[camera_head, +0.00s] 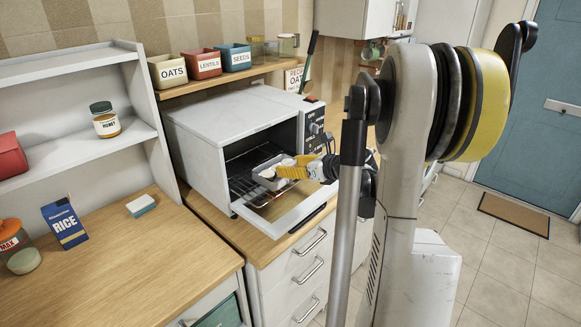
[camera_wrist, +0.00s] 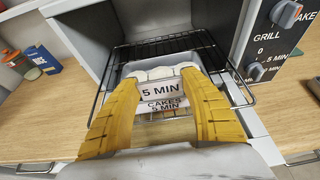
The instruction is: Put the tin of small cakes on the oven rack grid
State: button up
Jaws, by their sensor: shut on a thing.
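The tin of small cakes (camera_head: 264,180) is a grey tray with pale round cakes, held level inside the open oven mouth. In the wrist view the tin (camera_wrist: 163,90) shows labels reading "CAKES 5 MIN". My gripper (camera_head: 284,170) has yellow fingers on either side of the tin's near end and is shut on it; the fingers also show in the wrist view (camera_wrist: 160,78). The dark wire rack grid (camera_head: 243,190) lies under and around the tin; it also shows in the wrist view (camera_wrist: 234,92). I cannot tell whether the tin touches the rack.
The oven (camera_head: 225,125) stands on a wooden counter with its door (camera_head: 287,215) folded down. A control panel with knobs (camera_wrist: 286,14) is close on the right. A rice box (camera_head: 65,222) and a sponge (camera_head: 141,205) are on the left counter. Canisters (camera_head: 203,64) line the shelf above.

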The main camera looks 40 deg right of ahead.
jog(key=o, duration=1.4)
jog(key=shift+c, duration=0.2)
jog(key=shift+r, duration=0.1)
